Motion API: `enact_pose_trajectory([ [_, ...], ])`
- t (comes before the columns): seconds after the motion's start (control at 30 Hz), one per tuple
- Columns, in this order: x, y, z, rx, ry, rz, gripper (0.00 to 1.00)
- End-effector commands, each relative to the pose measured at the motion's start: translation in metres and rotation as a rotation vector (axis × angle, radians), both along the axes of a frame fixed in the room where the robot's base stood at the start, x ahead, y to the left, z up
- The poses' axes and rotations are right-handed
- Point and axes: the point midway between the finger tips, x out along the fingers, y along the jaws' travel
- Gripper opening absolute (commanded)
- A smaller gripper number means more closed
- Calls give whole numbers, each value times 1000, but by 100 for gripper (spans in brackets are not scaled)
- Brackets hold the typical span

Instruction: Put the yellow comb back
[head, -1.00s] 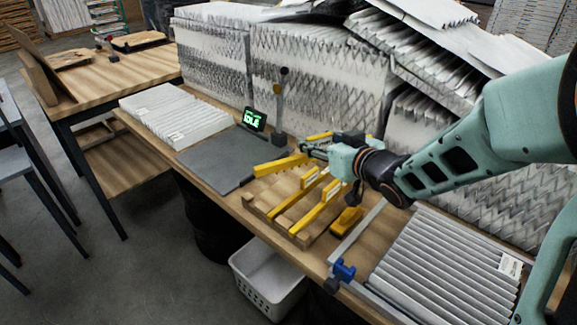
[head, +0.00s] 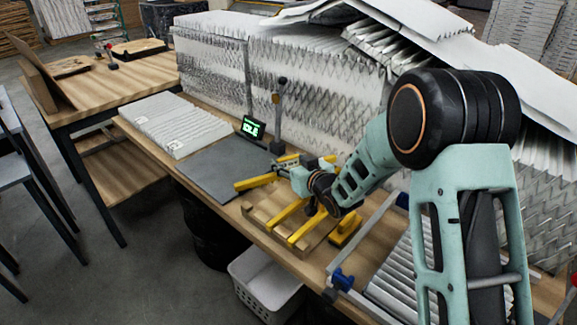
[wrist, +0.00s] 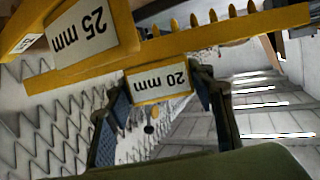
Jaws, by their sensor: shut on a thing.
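My gripper (head: 298,170) is shut on the yellow comb (head: 256,183), whose bar sticks out to the left of it in the head view. In the wrist view the comb's "20 mm" label (wrist: 160,80) sits between my two fingers (wrist: 162,92), and a toothed yellow bar runs behind it. The comb is above the wooden rack (head: 262,222), apart from it as far as I can tell. The rack holds other yellow combs (head: 306,230). A comb labelled "25 mm" (wrist: 95,30) shows close by in the wrist view. My wrist hides part of the rack.
A yellow piece (head: 345,230) lies right of the rack. A grey mat (head: 212,160), a post (head: 278,120) and a green-lit display (head: 251,128) stand to the left. Stacked white filters (head: 310,85) wall off the back. A white bin (head: 266,280) is below the table edge.

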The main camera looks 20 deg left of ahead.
Motion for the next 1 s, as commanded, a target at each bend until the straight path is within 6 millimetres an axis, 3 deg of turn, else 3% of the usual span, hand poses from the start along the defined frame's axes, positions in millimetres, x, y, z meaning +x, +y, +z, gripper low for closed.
enact_pose_trajectory([
  [0.2,0,-1,-17,1,0,-1,14],
  [0.87,0,-1,-27,2,-2,-1,14],
  [0.9,0,-1,-27,1,-1,-1,51],
  [1.0,0,-1,-26,0,0,-1,62],
])
